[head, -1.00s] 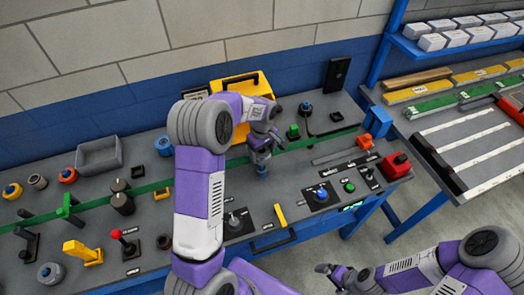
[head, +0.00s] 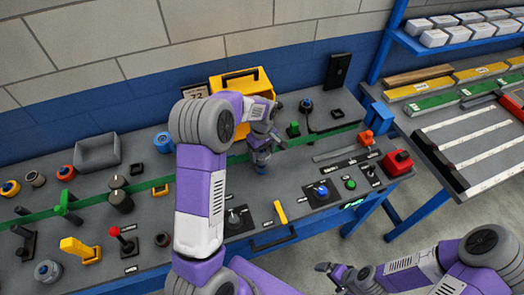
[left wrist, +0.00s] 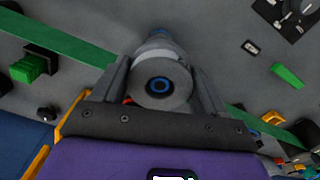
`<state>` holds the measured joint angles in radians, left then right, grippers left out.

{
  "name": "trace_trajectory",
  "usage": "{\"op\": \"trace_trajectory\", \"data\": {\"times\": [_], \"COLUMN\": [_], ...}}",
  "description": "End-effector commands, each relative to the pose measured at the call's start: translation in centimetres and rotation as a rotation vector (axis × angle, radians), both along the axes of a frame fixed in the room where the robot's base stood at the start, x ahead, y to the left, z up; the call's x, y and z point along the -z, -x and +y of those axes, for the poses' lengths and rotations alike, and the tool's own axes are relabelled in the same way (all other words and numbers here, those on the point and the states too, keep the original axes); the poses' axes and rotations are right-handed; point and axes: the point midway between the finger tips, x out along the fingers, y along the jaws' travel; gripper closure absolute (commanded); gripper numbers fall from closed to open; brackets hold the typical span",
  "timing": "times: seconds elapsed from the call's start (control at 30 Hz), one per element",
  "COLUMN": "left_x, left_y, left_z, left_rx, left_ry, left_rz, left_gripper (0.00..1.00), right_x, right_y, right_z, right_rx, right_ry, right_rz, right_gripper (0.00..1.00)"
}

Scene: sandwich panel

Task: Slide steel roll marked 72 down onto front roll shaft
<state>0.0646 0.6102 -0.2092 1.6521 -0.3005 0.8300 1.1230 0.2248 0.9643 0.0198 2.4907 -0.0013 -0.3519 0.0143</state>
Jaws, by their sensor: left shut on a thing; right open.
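My left gripper (head: 262,152) is over the workbench, just in front of the green strip. In the left wrist view its two fingers (left wrist: 162,85) are shut on a round grey steel roll (left wrist: 178,98) with a blue ring in its end face. Blue also shows past the roll's far end, and a small blue part shows under the gripper in the head view. I see no number on the roll. Two dark upright cylinders (head: 121,201) stand at the strip; I cannot tell whether one is the front roll shaft. My right gripper (head: 330,269) is open and empty, low at the right.
The green strip (head: 150,187) runs along the bench. Rolls with coloured centres (head: 67,173) and a grey bin (head: 97,153) stand at the left. A yellow box (head: 246,84) stands behind my left arm. A red box (head: 398,161) sits at the right.

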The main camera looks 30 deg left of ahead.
Motion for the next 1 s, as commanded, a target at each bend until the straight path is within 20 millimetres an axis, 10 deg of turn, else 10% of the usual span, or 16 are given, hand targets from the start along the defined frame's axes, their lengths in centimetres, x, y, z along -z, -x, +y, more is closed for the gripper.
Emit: {"op": "trace_trajectory", "data": {"times": [1.0], "left_x": [4.1], "left_y": [-0.1], "left_z": [0.0], "left_rx": [0.0], "left_ry": [-0.001], "left_rz": [-0.001], "left_gripper": [0.71], "right_x": [2.9], "right_y": [0.0], "right_z": [0.0], "right_rx": [0.0], "right_ry": [0.0], "right_rz": [0.0], "right_gripper": [0.0]}}
